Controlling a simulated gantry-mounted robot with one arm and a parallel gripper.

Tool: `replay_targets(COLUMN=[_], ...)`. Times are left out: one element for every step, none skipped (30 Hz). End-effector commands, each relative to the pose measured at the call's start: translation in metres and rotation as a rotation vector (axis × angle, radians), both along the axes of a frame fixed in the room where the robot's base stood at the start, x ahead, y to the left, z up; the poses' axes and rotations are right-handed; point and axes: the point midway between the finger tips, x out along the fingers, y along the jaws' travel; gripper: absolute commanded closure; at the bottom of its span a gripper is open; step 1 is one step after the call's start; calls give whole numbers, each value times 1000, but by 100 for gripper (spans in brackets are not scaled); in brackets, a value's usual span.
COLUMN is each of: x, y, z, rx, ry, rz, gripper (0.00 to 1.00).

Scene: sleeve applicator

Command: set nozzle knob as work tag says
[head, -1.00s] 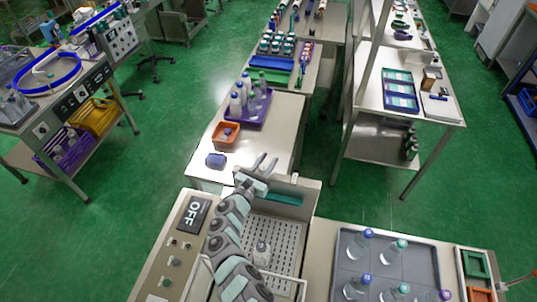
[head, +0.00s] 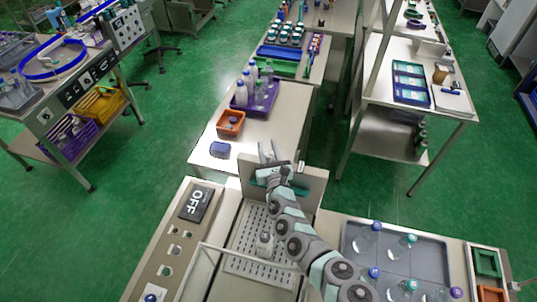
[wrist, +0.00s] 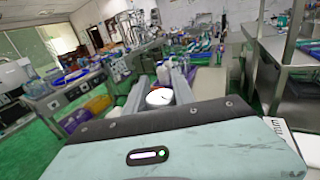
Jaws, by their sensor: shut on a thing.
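My gripper (head: 268,153) is at the top of the applicator's upright back panel (head: 312,182) in the head view. In the wrist view its two fingers (wrist: 160,90) stand either side of a round white knob (wrist: 159,97) with a dark pointer mark, and are shut on it. The knob is hidden in the head view. A white card with dark lettering (wrist: 284,140), perhaps the work tag, shows at the right of the wrist view; its lettering is too skewed to read. A small pale tag (head: 301,166) stands on the panel's top edge, right of my gripper.
An OFF sign (head: 196,203) and a control strip lie left of the perforated bed (head: 246,240), where a small bottle (head: 265,243) stands. A grey tray (head: 432,262) of bottles is at the right. Behind are a blue-lidded item (head: 219,149), an orange bin (head: 230,122) and a purple tray (head: 240,107).

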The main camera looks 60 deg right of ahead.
Motion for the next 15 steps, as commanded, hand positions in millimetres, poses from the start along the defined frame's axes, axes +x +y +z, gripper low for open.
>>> replay_targets(x=[-1, -1, 0, 1, 2, 3, 3, 4, 6, 7, 7, 8, 8, 9, 9], y=[-1, 0, 1, 1, 2, 3, 4, 5, 7, 8, 8, 8, 8, 8, 8], z=[-5, -5, -5, -6, -6, -7, -7, -8, -9, -9, -9, -10, -11, -12, -13], rx=[-4, -3, -2, 0, 3, 5, 7, 7, 12, 12, 12, 13, 15, 16, 18], ry=[-3, -5, -6, -7, -9, -11, -15, -15, -16, -16, -18, -20, -17, -17, -18], rz=[15, 27, 44, 56, 70, 85, 97, 110, 128, 140, 150, 163, 173, 182, 194], gripper=[100, 100, 100, 100, 100, 100, 100, 100, 100, 100, 100, 100, 100, 100, 100])
